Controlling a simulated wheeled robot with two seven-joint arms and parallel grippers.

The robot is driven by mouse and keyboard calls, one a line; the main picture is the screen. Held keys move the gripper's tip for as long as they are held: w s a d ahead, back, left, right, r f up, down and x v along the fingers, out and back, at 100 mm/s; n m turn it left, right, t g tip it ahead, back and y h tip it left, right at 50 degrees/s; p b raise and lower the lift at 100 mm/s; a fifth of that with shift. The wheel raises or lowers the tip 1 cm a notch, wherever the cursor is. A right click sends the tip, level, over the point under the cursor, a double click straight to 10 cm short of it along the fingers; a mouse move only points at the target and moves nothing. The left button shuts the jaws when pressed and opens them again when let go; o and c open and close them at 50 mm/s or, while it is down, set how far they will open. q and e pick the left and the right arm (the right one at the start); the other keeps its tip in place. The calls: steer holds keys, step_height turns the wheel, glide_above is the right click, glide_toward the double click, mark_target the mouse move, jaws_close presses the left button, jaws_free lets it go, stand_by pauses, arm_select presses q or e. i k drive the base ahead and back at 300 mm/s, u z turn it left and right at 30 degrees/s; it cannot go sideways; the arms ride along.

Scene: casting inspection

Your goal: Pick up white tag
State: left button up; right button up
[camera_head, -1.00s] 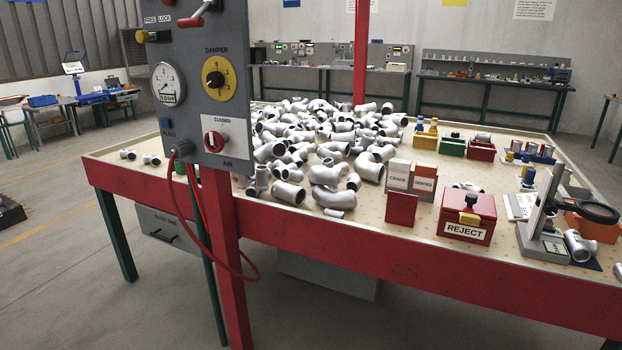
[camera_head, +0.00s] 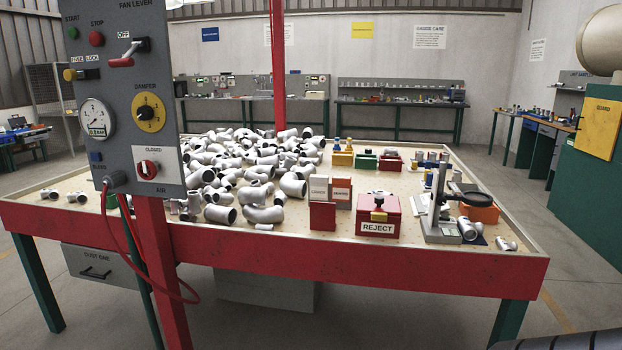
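A small tag holder stands on the table behind an upright red block (camera_head: 322,216). Its left part (camera_head: 318,187) has a pale label that seems to read CRACK. Its right part (camera_head: 340,193) is orange with a white label. I cannot tell for certain which piece is the white tag; the labels are small. Neither of my grippers shows in the head view.
The red-edged table (camera_head: 300,259) holds a heap of grey pipe elbows (camera_head: 228,165), a red REJECT box (camera_head: 378,217) and a gauge stand (camera_head: 439,209). A grey control panel (camera_head: 122,90) on a red post blocks the left. A green cabinet (camera_head: 590,200) stands right.

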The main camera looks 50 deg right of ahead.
mark_target(317, 184)
steer(key=z, duration=0.45)
steer(key=i, duration=1.65)
steer(key=z, duration=0.95)
